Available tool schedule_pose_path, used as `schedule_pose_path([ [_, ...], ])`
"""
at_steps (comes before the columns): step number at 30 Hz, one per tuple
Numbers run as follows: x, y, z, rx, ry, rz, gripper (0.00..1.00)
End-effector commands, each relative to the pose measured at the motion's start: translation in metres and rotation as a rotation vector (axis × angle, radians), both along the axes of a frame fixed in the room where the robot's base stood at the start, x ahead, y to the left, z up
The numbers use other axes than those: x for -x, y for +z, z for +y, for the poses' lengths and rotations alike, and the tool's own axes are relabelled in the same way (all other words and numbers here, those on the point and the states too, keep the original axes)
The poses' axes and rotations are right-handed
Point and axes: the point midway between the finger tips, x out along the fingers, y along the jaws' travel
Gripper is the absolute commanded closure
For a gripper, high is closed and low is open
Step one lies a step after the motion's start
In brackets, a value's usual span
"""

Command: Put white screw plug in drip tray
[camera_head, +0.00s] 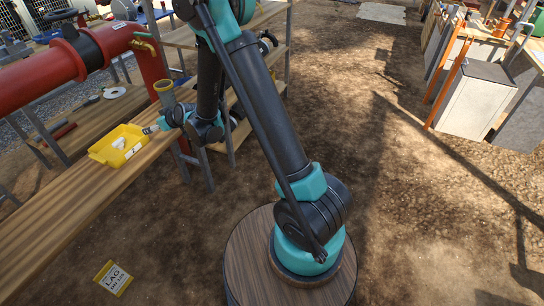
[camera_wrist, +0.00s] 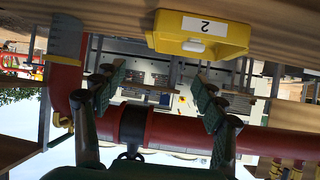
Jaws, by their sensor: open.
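A yellow tray (camera_head: 101,152) sits on the wooden bench, with small white shapes (camera_head: 119,143) in or on it. I cannot tell whether one is the white screw plug or only a label. In the wrist view, a yellow tray (camera_wrist: 225,48) with a white label marked 2 shows upside down at the top. My gripper (camera_head: 148,130) is beside the tray's right end, above the bench. In the wrist view my gripper (camera_wrist: 155,95) has its two fingers wide apart, with nothing visible between them.
A red pipe (camera_head: 40,88) with a black flange and brass tap runs behind the bench (camera_head: 50,205). A white ring-shaped item (camera_head: 114,92) and tools lie farther back. A shelf rack (camera_head: 270,60) stands behind my arm. A yellow-edged LAG sign (camera_head: 113,278) is on the ground.

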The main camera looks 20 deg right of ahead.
Motion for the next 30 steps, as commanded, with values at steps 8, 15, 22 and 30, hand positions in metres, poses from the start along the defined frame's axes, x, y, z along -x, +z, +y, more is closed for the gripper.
schedule_pose_path([
  [8, 0.044, 0.039, -0.119, 0.088, -0.139, 0.152, 0.29],
  [15, 0.107, 0.052, -0.214, 0.156, -0.283, 0.290, 0.29],
  [22, 0.186, 0.049, -0.295, 0.215, -0.442, 0.426, 0.29],
  [30, 0.282, 0.030, -0.365, 0.267, -0.632, 0.575, 0.29],
])
